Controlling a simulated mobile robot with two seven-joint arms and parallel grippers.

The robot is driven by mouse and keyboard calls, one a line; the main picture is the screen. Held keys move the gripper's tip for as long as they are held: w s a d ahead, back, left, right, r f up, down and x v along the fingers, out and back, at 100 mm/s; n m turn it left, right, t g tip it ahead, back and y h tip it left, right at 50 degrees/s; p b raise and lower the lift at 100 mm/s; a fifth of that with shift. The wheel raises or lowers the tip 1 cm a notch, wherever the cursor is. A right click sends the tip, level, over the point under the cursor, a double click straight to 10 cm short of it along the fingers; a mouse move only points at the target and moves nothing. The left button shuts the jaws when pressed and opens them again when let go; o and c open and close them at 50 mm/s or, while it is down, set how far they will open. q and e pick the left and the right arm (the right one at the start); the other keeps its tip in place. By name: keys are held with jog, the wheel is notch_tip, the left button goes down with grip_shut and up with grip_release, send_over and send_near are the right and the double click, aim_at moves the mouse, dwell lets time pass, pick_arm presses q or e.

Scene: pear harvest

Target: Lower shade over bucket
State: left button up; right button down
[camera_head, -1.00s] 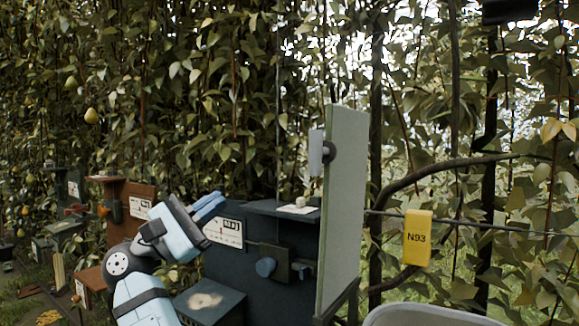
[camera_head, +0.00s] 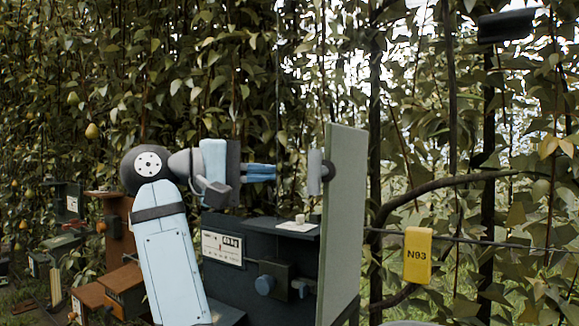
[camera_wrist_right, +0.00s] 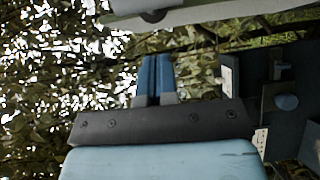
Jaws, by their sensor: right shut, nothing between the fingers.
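A tall grey-green panel (camera_head: 345,225), which looks like the shade, stands upright at the right side of a dark cabinet (camera_head: 275,232). A pale grey handle (camera_head: 314,172) on a dark round mount sits on its left face. My right gripper (camera_head: 275,173) is shut and empty, its blue fingers pointing right at the handle with a small gap between. In the right wrist view the closed fingers (camera_wrist_right: 156,72) point up towards the panel (camera_wrist_right: 210,12) along the top edge. A pale rim (camera_head: 403,323) shows at the bottom edge; I cannot tell whether it is the bucket. My left gripper is not in view.
The cabinet carries a label plate (camera_head: 223,247), a blue knob (camera_head: 264,285) and a small pale object (camera_head: 300,219) on top. A yellow N93 tag (camera_head: 418,255) hangs on a wire at right. Brown boxes (camera_head: 118,290) stand at left. Dense foliage fills the back.

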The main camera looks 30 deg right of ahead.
jog(key=s+d+p, duration=0.1)
jog(key=s+d, duration=0.2)
jog(key=shift+s+f, duration=0.15)
jog(key=shift+s, duration=0.05)
jog(key=shift+s+d, duration=0.1)
jog(key=shift+d, duration=0.05)
